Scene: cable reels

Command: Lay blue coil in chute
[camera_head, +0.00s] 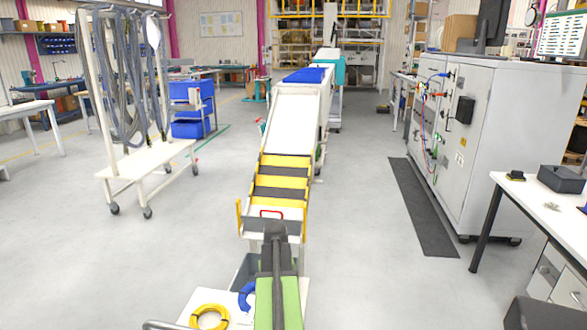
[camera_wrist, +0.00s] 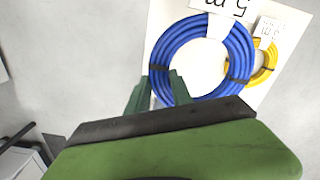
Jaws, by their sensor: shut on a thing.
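The blue coil (camera_wrist: 158,58) is a round bundle of blue cable with dark ties and a white tag. My gripper (camera_wrist: 158,88) is shut on its near left side in the wrist view, one green finger on each side of the cable. The coil lies over a white surface; I cannot tell if it touches it. In the head view the blue coil (camera_head: 245,297) shows partly, the rest hidden behind my green arm; the fingers are hidden there. A long white sloping structure, apparently the chute (camera_head: 293,117), rises ahead, with yellow-and-dark bands at its lower part.
A yellow coil (camera_head: 209,317) lies on a white top (camera_head: 186,311) beside the blue one; it also shows in the wrist view (camera_wrist: 264,62). A grey bin (camera_head: 244,272) is just beyond. A cable rack (camera_head: 146,163) stands left, a grey cabinet (camera_head: 487,150) right. Floor between is clear.

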